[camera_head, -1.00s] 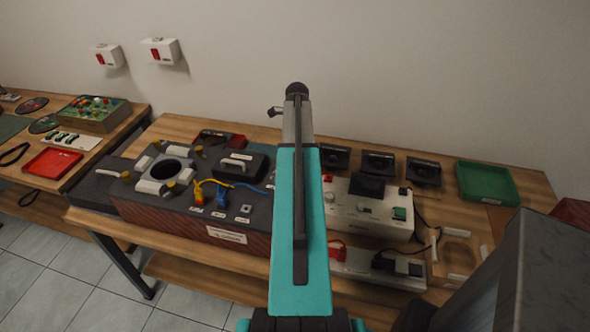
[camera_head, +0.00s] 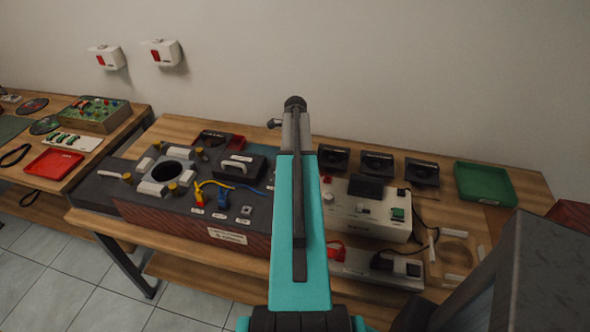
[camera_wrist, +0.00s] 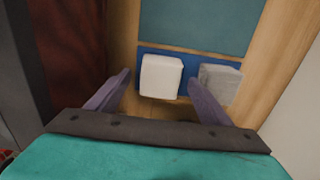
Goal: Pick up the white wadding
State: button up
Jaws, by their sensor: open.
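The white wadding (camera_wrist: 161,76) is a soft-edged white block in the wrist view. It sits on a blue tray or mat (camera_wrist: 148,56). My gripper (camera_wrist: 168,92) is open, with one purple finger left of the white block and the other to the right, beside a grey block (camera_wrist: 217,83). The head view shows my teal arm from behind, and neither the gripper fingers nor the wadding can be made out there.
The grey block stands close right of the white one. A teal panel (camera_wrist: 200,22) lies beyond them on the wooden surface (camera_wrist: 262,72). In the head view, a bench (camera_head: 190,128) carries a dark console (camera_head: 190,195), a pale instrument box (camera_head: 365,212) and a green tray (camera_head: 485,183).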

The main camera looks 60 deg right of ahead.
jog(key=shift+f, duration=0.95)
jog(key=c, duration=1.1)
jog(key=shift+r, duration=0.15)
jog(key=shift+r+b, duration=1.05)
jog(key=shift+r, duration=3.85)
